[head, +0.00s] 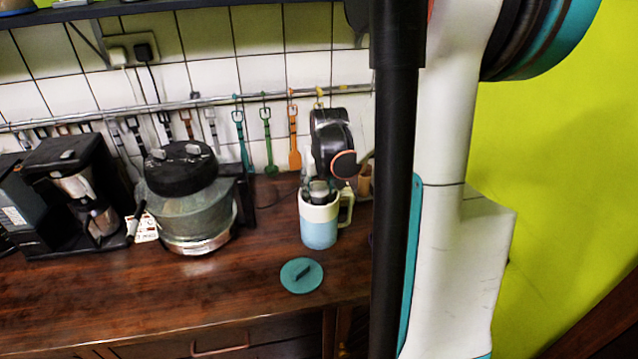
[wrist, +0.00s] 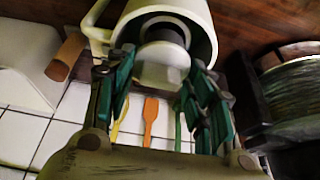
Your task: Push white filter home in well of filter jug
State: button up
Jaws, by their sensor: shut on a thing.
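The filter jug (head: 319,232) stands upright on the wooden counter, with a pale blue body, cream upper part and a handle on its right. Its cream rim also shows at the top of the wrist view (wrist: 205,42). The white filter (wrist: 160,68), with a dark grey band, is at the jug's open mouth, its far end inside the rim. My gripper (wrist: 158,66) has its teal-padded fingers on either side of the filter, shut on it. The filter's lower end and the well are hidden.
A round teal lid (head: 302,276) with a raised grip lies on the counter in front of the jug. A large grey-and-black appliance (head: 188,205) and a coffee maker (head: 82,195) stand to the left. Utensils (head: 266,135) hang from a rail behind.

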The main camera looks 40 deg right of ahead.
aim_at(320, 189)
jog(key=shift+f+b, duration=1.35)
jog(key=shift+f, duration=0.25)
dwell(0.3)
jog(key=o, duration=1.1)
jog(key=shift+v, duration=3.75)
